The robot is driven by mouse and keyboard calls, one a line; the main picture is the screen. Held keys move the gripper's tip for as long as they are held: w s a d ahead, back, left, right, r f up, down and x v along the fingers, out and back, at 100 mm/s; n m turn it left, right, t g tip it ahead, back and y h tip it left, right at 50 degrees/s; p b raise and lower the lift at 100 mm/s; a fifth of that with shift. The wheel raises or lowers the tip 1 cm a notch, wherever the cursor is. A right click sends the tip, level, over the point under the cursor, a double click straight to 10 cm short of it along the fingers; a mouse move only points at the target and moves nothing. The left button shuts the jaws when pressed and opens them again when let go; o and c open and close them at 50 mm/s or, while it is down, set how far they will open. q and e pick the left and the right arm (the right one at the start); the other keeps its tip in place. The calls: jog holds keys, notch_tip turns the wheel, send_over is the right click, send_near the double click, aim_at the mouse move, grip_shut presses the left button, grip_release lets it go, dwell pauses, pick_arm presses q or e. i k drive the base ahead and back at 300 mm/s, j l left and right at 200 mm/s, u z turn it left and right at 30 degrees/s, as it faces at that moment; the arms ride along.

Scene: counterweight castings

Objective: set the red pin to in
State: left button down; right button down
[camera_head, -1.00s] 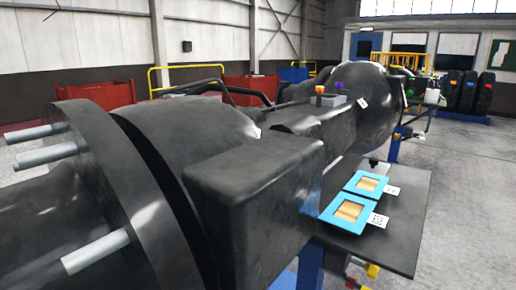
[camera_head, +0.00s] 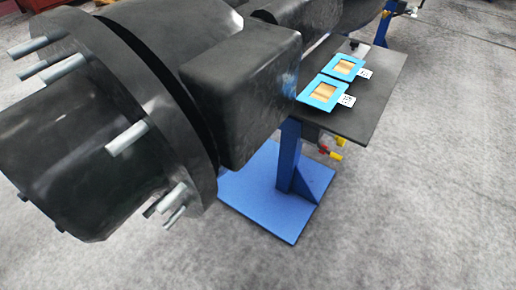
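A small red part (camera_head: 323,149), possibly the red pin, shows below the dark shelf beside a blue post. A yellow piece (camera_head: 336,155) is right next to it. Both are too small to tell how far the pin sits in or out. Neither of my grippers is in view.
A large dark casting (camera_head: 245,85) with a flange and several protruding grey studs (camera_head: 128,138) fills the left. Two blue frames (camera_head: 304,91) with tan insides and white tags lie on the dark shelf (camera_head: 375,95). A blue post (camera_head: 290,155) stands on a blue base plate (camera_head: 262,205). The right floor is clear.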

aim_at(323, 150)
jog(key=z, duration=0.8)
